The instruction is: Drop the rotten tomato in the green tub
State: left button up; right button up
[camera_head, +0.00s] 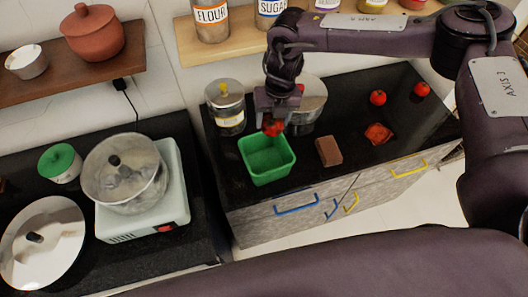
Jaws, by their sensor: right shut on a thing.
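My right gripper (273,118) comes down from the upper right, pointing downward. It is shut on a red tomato (273,129), which it holds over the back right edge of the green tub (268,174). The tub stands on the dark counter and its visible inside looks empty. Two other red tomatoes, one (378,97) nearer the middle and one (422,89) farther right, lie at the back of the counter. At this size I cannot see rot on any tomato. My left gripper is not in view.
A brown block (329,151) and a red-orange flat piece (378,133) lie right of the tub. A shelf with jars (230,39) is above. A pot on a cooker (125,172) stands left.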

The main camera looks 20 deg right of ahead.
jog(key=shift+f+b, duration=0.65)
jog(key=shift+f, duration=0.05)
notch_tip(320, 180, down, 4)
jog(key=b, duration=0.3)
jog(key=shift+f, duration=0.2)
jog(key=o, duration=1.1)
jog(key=r+b, duration=0.1)
jog(key=r, duration=0.4)
jog(key=r+b, duration=0.1)
jog(key=r, duration=0.1)
jog(key=shift+d+r+b, duration=0.35)
jog(key=shift+d+r, duration=0.05)
